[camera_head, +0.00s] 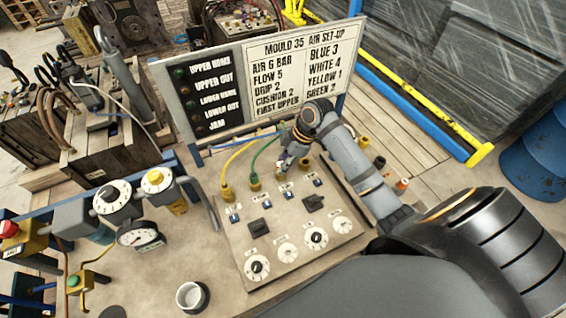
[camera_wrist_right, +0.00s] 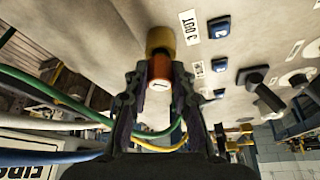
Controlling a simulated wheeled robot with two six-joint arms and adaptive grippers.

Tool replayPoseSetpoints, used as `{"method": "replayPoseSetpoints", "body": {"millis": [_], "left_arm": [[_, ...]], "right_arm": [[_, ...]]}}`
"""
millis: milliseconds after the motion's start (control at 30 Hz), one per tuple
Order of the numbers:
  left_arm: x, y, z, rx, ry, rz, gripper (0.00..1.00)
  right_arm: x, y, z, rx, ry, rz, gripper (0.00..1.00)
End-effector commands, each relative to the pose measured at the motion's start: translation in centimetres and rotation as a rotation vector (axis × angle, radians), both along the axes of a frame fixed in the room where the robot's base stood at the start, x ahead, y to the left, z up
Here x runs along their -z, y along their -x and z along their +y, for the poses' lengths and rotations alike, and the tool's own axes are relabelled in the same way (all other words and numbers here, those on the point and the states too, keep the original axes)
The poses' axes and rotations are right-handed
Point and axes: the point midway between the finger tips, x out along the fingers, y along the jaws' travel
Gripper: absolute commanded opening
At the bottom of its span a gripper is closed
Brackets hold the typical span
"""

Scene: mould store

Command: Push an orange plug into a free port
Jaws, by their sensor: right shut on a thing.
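My right gripper (camera_wrist_right: 160,76) is shut on an orange plug (camera_wrist_right: 158,87) in the right wrist view. The plug's far end meets a brass port (camera_wrist_right: 160,38) beside a "3 OUT" label; I cannot tell how deep it sits. Another orange piece (camera_head: 402,184) lies right of my right arm. My left gripper is not in view.
A sign board (camera_head: 262,75) stands behind the panel. Green, white and blue hoses cross left in the wrist view. Switches and dials cover the panel's front.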

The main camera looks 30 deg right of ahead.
Motion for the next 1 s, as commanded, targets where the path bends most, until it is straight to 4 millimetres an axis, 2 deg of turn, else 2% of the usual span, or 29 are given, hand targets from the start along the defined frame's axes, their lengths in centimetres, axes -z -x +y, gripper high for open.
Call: {"method": "replayPoseSetpoints", "body": {"millis": [833,867,1000], "left_arm": [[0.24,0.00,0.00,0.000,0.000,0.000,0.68],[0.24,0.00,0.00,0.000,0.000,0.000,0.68],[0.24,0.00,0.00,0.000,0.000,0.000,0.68]], "right_arm": [[0.80,0.02,0.01,0.000,0.000,0.001,0.00],[0.80,0.01,0.00,0.000,0.000,0.001,0.28],[0.79,0.00,-0.01,0.000,0.000,0.000,0.47]]}}
